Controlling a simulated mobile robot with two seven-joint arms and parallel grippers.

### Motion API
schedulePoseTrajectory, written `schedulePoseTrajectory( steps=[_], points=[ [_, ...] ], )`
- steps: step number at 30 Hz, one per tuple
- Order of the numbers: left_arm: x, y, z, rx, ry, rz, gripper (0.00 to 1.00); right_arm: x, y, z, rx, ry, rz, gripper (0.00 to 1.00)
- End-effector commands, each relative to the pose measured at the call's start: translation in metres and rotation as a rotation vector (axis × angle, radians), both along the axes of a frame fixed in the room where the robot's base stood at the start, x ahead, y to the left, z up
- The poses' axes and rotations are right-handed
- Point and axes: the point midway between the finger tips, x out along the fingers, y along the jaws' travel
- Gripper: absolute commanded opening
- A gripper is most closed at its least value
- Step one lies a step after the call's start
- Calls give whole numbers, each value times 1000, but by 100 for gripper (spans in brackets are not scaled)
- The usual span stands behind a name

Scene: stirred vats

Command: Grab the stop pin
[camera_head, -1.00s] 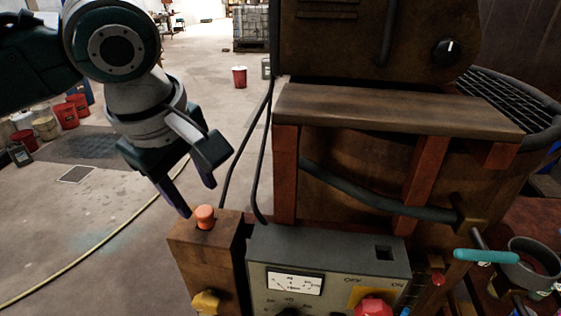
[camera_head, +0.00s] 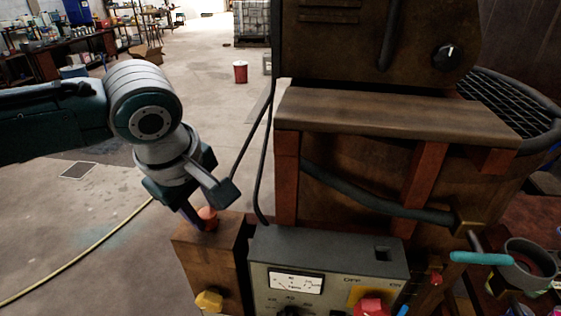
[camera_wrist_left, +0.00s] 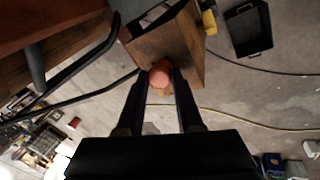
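The stop pin, an orange-red round knob (camera_head: 207,216), stands upright in the top of a brown box (camera_head: 205,258) left of the grey control panel. My left gripper (camera_head: 207,204) is over it, pointing down, with its fingers apart. In the left wrist view the pin's head (camera_wrist_left: 161,76) lies between the two dark fingertips (camera_wrist_left: 161,80), with little room on either side. I cannot tell whether either finger touches it. My right gripper is not in view.
The grey control panel (camera_head: 330,248) with a gauge and a red knob (camera_head: 370,306) stands right of the box. A yellow knob (camera_head: 209,300) sits on the box's front. Black cables (camera_head: 262,160) run down close behind the gripper. The floor to the left is open.

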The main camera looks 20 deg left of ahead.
Motion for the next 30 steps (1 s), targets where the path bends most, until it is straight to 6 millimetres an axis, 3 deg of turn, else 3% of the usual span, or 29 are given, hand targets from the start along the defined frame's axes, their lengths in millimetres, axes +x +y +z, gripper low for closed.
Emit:
schedulePoseTrajectory(
  steps=[6,20,26,30],
  points=[
    [0,0,0,0,0,0,0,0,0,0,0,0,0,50],
    [0,0,4,0,0,1,0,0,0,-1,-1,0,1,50],
    [1,0,25,-2,-4,-1,0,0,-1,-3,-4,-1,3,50],
    [1,0,55,-2,-7,-1,0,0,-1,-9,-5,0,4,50]
  ],
)
